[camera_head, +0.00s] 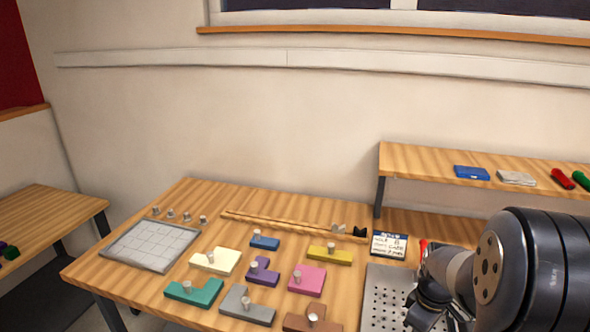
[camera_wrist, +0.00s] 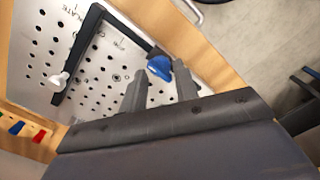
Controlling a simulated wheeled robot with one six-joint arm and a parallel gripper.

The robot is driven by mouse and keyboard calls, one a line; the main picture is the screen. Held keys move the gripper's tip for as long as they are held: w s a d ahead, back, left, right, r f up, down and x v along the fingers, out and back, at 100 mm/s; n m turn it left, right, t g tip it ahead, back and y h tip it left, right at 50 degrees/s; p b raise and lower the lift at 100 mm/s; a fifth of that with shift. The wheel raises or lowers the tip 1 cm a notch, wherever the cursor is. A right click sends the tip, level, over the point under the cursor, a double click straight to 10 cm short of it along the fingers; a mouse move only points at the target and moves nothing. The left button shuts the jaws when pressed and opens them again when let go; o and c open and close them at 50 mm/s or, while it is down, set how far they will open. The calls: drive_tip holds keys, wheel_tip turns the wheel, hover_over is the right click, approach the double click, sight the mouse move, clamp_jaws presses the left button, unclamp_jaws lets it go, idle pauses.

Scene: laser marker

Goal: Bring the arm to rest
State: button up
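My gripper (camera_wrist: 160,82) shows in the wrist view with its two dark fingers apart and nothing seen clamped between them. A blue knob (camera_wrist: 159,68) lies just beyond the fingertips, over the perforated plate (camera_wrist: 30,60); I cannot tell its distance. In the head view my dark arm fills the lower right and hangs over the right part of the table, by the same perforated plate (camera_head: 378,304). The fingertips are hidden there.
A black bar (camera_wrist: 76,62) and white knob (camera_wrist: 60,80) are on the plate. Several coloured blocks with pegs, such as a pink one (camera_head: 307,281), lie left of the arm. A grid tray (camera_head: 150,245) is at the far left. A raised shelf (camera_head: 420,160) stands behind.

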drive_tip(key=m, duration=0.8)
drive_tip(key=shift+m, duration=0.3)
drive_tip(key=m, duration=0.3)
drive_tip(key=shift+m, duration=0.4)
drive_tip(key=m, duration=0.4)
drive_tip(key=shift+r, duration=0.1)
